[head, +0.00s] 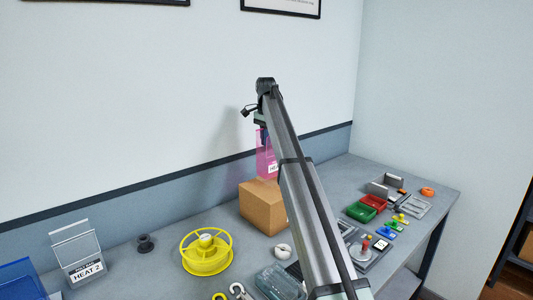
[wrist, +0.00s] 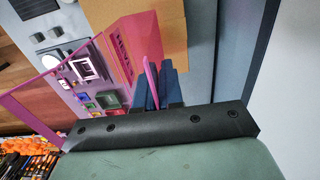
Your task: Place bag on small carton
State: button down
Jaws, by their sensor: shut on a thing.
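The bag (head: 264,158) is pink and see-through with a printed label, and hangs below my gripper (head: 263,131) in the head view. My gripper is partly hidden by my arm there. In the wrist view, the blue fingers of my gripper (wrist: 158,88) are shut on the pink bag (wrist: 122,50) at its upper edge. The small carton (head: 262,208) is a plain brown box on the table, partly covered by my arm. The bag's lower end shows at the carton's top in the head view; I cannot tell whether they touch. The carton also shows behind the bag in the wrist view (wrist: 168,30).
A white ring (head: 283,250) and clear container (head: 280,282) are in front. Red (head: 373,202) and green (head: 360,212) trays and small parts fill the right.

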aim_at(266, 149)
jog(key=shift+f, duration=2.3)
jog(key=c, duration=1.3)
grip_release()
notch_tip(266, 149, up, 12)
jog(key=shift+r, duration=0.15)
